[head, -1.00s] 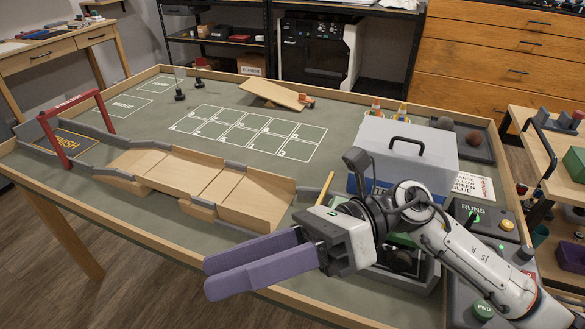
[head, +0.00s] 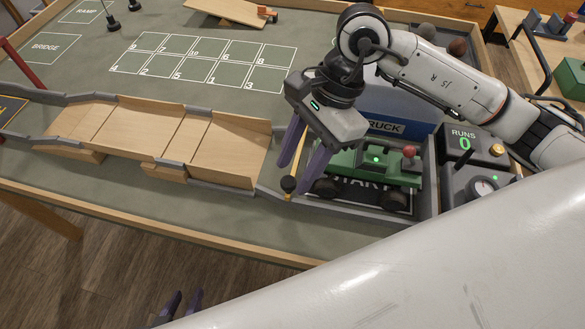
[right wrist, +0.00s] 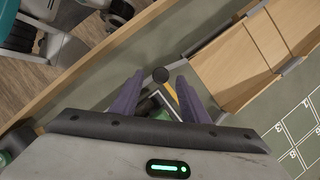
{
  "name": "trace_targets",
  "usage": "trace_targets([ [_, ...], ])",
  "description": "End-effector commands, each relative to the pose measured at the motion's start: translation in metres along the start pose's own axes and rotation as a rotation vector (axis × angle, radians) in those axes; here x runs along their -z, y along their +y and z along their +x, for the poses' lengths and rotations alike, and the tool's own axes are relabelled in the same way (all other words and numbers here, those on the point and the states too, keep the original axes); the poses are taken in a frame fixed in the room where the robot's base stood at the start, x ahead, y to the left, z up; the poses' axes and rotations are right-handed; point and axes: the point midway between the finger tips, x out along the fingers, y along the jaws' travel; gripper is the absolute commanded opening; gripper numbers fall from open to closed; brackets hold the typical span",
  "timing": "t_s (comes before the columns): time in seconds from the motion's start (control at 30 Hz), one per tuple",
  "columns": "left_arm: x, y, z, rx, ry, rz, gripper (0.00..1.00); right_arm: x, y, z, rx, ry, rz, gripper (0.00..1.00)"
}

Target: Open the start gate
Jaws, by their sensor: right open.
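The start gate's yellow bar (head: 298,157) stands at the left end of the start bay, partly hidden behind my right gripper. A black knob (head: 289,184) shows near it. My right gripper (head: 297,170) is open, its purple fingers pointing down over the gate. In the right wrist view the black knob (right wrist: 160,75) and yellow bar (right wrist: 171,93) appear between the two fingers (right wrist: 156,92); contact cannot be told. The green truck (head: 375,165) sits in the start bay (head: 350,198). My left gripper (head: 181,304) is low at the picture's bottom, fingertips apart and empty.
A wooden bridge ramp (head: 165,140) lies left of the bay. A control box (head: 470,150) showing RUNS 0 is at right. My white arm covers the lower right.

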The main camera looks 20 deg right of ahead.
Motion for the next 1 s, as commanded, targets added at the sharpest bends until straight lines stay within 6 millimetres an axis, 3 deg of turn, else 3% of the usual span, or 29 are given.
trace_targets([
  [0.2, 0.001, 0.000, -0.001, 0.000, 0.002, -0.001, 0.31, 0.000, 0.000, 0.019, 0.000, -0.001, 0.002, 0.41],
  [0.47, 0.002, 0.000, 0.000, 0.000, 0.005, -0.001, 0.31, 0.000, 0.000, 0.021, 0.000, -0.001, 0.001, 0.41],
  [0.53, 0.003, 0.000, 0.000, 0.000, 0.006, 0.000, 0.31, 0.000, 0.000, 0.021, 0.001, -0.002, 0.001, 0.34],
  [0.73, 0.006, -0.001, 0.001, 0.001, 0.011, 0.001, 0.31, 0.000, 0.000, 0.021, 0.001, -0.002, 0.001, 0.01],
  [1.0, 0.004, -0.001, 0.003, 0.001, 0.011, 0.001, 0.31, 0.005, -0.002, 0.019, 0.004, -0.001, 0.009, 0.00],
])
